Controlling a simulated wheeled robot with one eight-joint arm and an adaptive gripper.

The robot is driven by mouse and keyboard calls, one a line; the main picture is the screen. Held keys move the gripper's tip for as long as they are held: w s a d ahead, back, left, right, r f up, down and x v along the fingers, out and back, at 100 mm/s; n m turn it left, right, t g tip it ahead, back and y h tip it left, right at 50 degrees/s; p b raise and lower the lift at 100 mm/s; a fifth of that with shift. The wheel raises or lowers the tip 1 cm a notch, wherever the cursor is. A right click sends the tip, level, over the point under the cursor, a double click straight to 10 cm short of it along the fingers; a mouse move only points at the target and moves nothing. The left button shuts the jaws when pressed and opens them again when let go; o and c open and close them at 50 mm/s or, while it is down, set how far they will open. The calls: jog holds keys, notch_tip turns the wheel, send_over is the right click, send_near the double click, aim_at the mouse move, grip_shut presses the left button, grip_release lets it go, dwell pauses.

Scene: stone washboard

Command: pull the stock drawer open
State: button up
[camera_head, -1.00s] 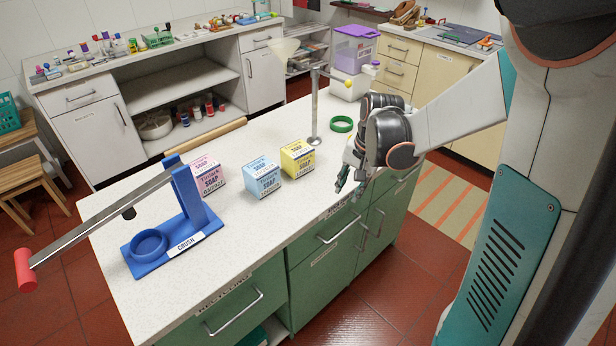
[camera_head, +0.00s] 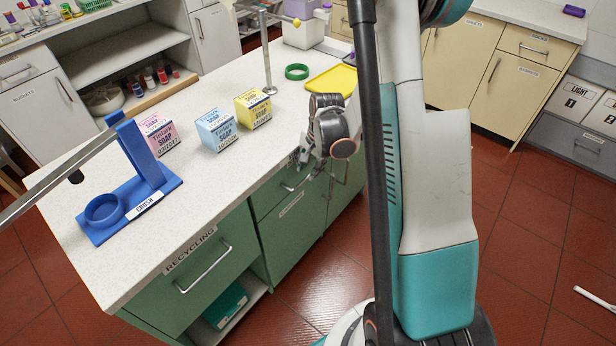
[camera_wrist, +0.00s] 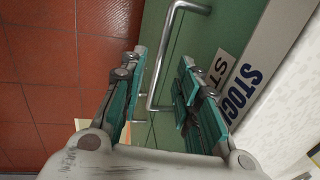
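The stock drawer (camera_head: 268,195) is the green top drawer in the counter's front, beside the recycling drawer, and looks shut. Its metal bar handle (camera_head: 289,187) is partly hidden by my gripper (camera_head: 308,163). In the wrist view the handle (camera_wrist: 163,62) runs between the two teal fingers of my gripper (camera_wrist: 162,60), with a gap visible on both sides. The fingers are open. A "STOCK" label (camera_wrist: 236,98) shows on the right of the wrist view.
The recycling drawer (camera_head: 186,275) is left of the stock drawer, with an open shelf below. The blue crusher (camera_head: 150,165), soap boxes (camera_head: 215,130) and a green ring (camera_head: 297,71) stand on the white countertop.

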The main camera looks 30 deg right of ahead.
aim_at(307, 177)
jog(key=shift+w+a+f+b, duration=0.1)
jog(key=shift+w+f+b, duration=0.15)
jog(key=shift+f, duration=0.7)
jog(key=shift+w+a+f+b, duration=0.1)
jog(key=shift+f+b, duration=0.1)
jog(key=shift+f, duration=0.7)
jog(key=shift+c, duration=0.6)
grip_shut()
